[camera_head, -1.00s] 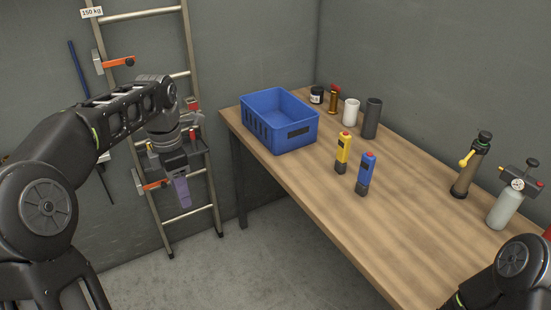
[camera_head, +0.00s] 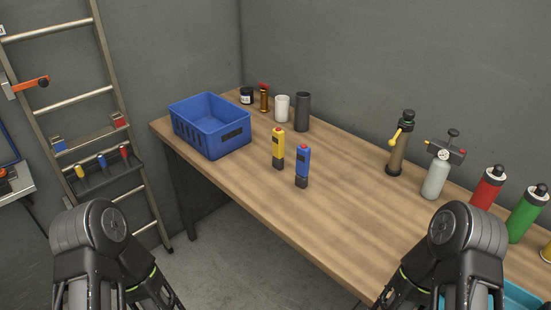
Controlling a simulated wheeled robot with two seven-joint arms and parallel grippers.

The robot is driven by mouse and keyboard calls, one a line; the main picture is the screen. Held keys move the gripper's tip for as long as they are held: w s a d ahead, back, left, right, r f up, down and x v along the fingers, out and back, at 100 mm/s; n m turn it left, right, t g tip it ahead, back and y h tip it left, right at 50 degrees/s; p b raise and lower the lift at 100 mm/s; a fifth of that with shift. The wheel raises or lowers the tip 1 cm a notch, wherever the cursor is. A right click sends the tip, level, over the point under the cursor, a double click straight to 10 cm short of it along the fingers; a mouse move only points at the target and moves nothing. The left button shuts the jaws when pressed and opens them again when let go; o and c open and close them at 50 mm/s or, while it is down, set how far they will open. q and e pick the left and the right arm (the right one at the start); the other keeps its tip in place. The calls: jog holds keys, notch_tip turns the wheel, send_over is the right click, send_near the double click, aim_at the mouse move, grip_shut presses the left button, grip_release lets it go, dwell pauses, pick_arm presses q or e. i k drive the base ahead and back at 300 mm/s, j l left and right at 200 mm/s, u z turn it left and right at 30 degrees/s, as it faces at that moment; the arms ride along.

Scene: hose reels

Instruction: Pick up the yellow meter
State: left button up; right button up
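The yellow meter (camera_head: 278,149) stands upright on the wooden table (camera_head: 345,215). It has a dark lower part, a small dark display and a red top. A similar blue meter (camera_head: 302,165) stands upright just to its right and nearer to me, with a small gap between them. My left arm shows at the lower left and my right arm at the lower right. Neither arm reaches the yellow meter. Both grippers are out of the frame.
A blue crate (camera_head: 211,126) stands left of the meters. Behind are a dark jar (camera_head: 246,95), a brass item (camera_head: 264,98), a white cup (camera_head: 282,108) and a dark cylinder (camera_head: 302,112). Pump-like bottles and red and green cylinders stand right. The table's middle is clear.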

aim_at(278, 137)
jog(key=z, duration=0.75)
jog(key=i+j+z, duration=0.1)
jog(key=j+z, duration=1.1)
jog(key=k+j, duration=0.1)
jog(key=j, duration=0.4)
jog(key=j+z, duration=0.15)
jog(key=j, duration=0.35)
jog(key=k+j, duration=0.15)
jog(key=j, duration=0.35)
